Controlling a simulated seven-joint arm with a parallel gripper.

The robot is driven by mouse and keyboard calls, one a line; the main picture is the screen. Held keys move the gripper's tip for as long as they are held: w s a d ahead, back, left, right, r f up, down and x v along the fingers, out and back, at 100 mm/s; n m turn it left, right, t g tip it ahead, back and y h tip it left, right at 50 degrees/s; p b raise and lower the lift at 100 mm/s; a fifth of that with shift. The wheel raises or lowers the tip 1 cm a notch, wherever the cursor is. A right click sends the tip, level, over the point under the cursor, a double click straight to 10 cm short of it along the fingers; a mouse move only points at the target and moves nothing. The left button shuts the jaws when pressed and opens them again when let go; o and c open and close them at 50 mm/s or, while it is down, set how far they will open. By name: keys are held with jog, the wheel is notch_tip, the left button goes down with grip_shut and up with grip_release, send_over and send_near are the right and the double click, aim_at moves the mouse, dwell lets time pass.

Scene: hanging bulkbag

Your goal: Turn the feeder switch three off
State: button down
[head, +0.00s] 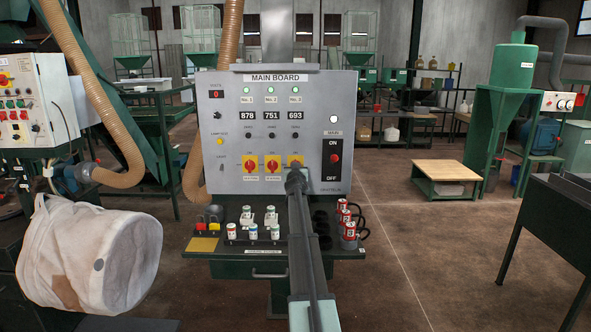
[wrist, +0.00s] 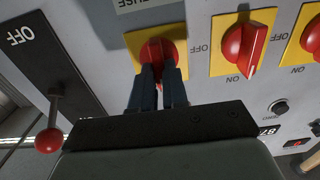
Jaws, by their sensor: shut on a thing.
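The grey main board (head: 228,100) stands ahead with three yellow-plated red rotary switches low in its middle. Feeder switch three (head: 294,160) is the rightmost, partly hidden behind my gripper (head: 296,180). In the wrist view, which is upside down, my gripper (wrist: 158,85) has its two dark fingers closed on the red knob (wrist: 155,50) of that switch. The fingers cover much of the knob, so its angle cannot be told. The middle switch (wrist: 243,45) has its red handle pointing at its ON label. The lamps above No. 1, No. 2 and No. 3 glow green.
The main lever with its red ball (wrist: 48,140) is close beside my gripper, on the ON/OFF plate (head: 334,172). A white bulk bag (head: 75,255) hangs at left.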

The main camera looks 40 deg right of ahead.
jog(key=shift+n, duration=0.4)
jog(key=n, duration=1.7)
jog(key=shift+w+a+f, duration=0.25)
jog(key=shift+f, duration=0.1)
dwell(0.4)
jog(key=c, duration=1.1)
grip_release()
jog(key=shift+c, duration=0.2)
